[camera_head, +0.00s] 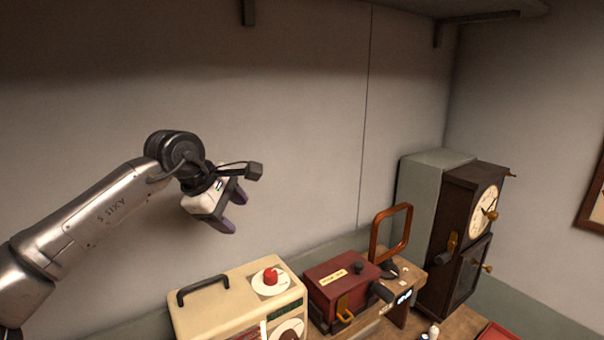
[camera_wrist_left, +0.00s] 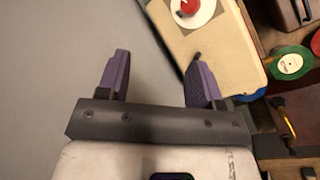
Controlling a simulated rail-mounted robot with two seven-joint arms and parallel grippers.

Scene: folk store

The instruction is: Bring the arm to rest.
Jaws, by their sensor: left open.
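My left arm comes in from the left in the head view, with its gripper (camera_head: 234,211) held in the air in front of the grey wall. The gripper is above and to the left of the cream box with a red knob. In the left wrist view the two purple fingers (camera_wrist_left: 158,82) stand wide apart with nothing between them. The gripper is open and touches nothing that I can see. My right gripper does not show in either view.
The cream box (camera_head: 215,300) has a dark handle. Right of it stand a dark red box (camera_head: 335,285) and a wooden clock (camera_head: 462,235). A green disc (camera_wrist_left: 290,63) shows in the left wrist view. A shelf (camera_head: 470,8) juts out overhead. The air around the gripper is free.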

